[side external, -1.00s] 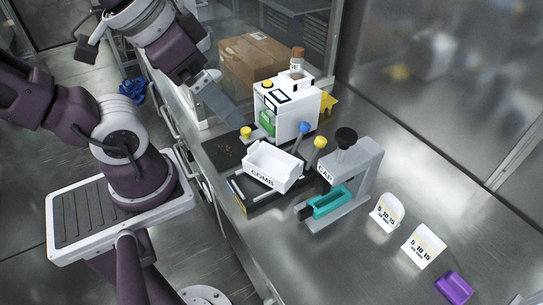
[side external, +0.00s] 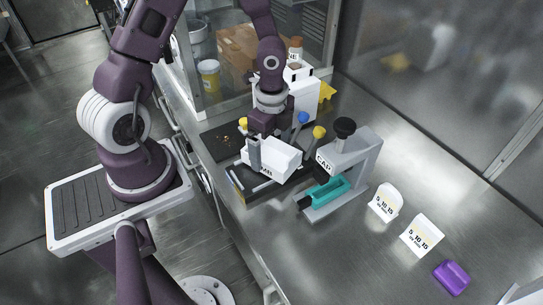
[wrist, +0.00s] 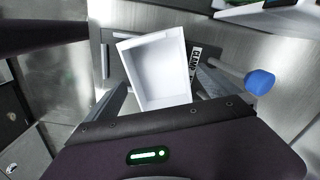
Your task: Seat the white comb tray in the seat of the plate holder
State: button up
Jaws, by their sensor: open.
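The white comb tray (side external: 279,158) is an open, empty box with a COMB label on its front. It rests over the dark plate holder (side external: 243,186), and in the wrist view the tray (wrist: 160,70) sits turned at an angle to the holder's grey edges (wrist: 104,60). Whether it lies flat in the seat cannot be told. My gripper (side external: 264,155) is open and low over the tray, pointing down.
A blue-knobbed lever (wrist: 258,82) stands close to the right finger; a yellow-knobbed lever (side external: 319,133) is near the tray. The grey CAP press (side external: 352,165) with a teal piece is just right. A white instrument (side external: 303,100) stands behind.

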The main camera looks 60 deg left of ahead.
aim_at(271, 161)
notch_tip(271, 161, down, 2)
jog(key=shift+f, duration=0.1)
jog(key=c, duration=1.5)
notch_tip(271, 161, up, 9)
jog(key=shift+r, duration=0.1)
jog(key=shift+c, duration=0.2)
jog(key=shift+s+r+m, duration=0.1)
jog(key=shift+r+m, duration=0.15)
jog(key=shift+m, duration=0.25)
jog(key=m, duration=0.3)
jog(key=s+m, duration=0.1)
jog(key=m, duration=0.1)
jog(key=shift+f+m, duration=0.3)
jog(key=shift+f, duration=0.05)
jog(key=m, duration=0.3)
jog(key=shift+s+f, duration=0.3)
jog(key=m, duration=0.5)
jog(key=s+f+m, duration=0.1)
jog(key=m, duration=0.6)
jog(key=shift+s+f+m, duration=0.1)
jog(key=shift+f+m, duration=0.1)
jog(key=shift+m, duration=0.2)
